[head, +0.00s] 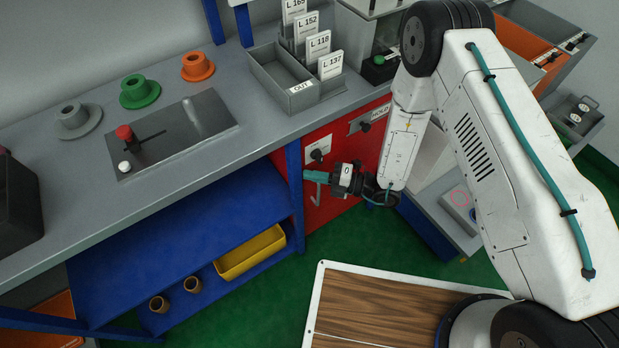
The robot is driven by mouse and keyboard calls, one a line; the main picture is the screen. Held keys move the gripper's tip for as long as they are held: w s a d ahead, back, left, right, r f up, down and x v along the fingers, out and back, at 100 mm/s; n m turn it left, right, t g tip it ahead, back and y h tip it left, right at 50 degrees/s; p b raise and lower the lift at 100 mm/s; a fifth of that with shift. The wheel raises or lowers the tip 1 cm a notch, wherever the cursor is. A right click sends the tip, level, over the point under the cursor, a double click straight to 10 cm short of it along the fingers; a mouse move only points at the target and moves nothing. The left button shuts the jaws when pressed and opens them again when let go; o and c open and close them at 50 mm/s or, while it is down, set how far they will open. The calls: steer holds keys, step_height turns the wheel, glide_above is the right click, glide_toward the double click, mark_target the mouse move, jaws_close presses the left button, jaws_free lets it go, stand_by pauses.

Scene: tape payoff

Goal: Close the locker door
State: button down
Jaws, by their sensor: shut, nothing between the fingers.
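The red locker door (333,211) is under the right part of the grey bench, next to a blue post. It carries a pale handle (315,191), a small plate with a black knob (318,152), and a second plate (369,117) reading HOLD near its top. My gripper (306,175) is shut and empty, its teal fingers pointing left across the front of the door near the handle. I cannot tell whether the fingers touch the door or handle. My arm hides the door's right side, and I cannot tell how far the door stands open.
The grey bench (60,220) holds a control plate (190,150), coloured spools and a card tray (283,80). A blue shelf with a yellow bin (250,254) is left of the door. A wood-topped platform (390,310) is in front. Green floor is clear between.

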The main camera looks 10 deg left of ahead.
steer(key=shift+w+a+r, duration=0.15)
steer(key=shift+w+a, duration=0.05)
steer(key=shift+w, duration=0.3)
steer(key=s+d, duration=0.3)
steer(key=d, duration=1)
steer(key=shift+s, duration=0.4)
steer(key=shift+d+f, duration=0.1)
steer(key=shift+f, duration=0.1)
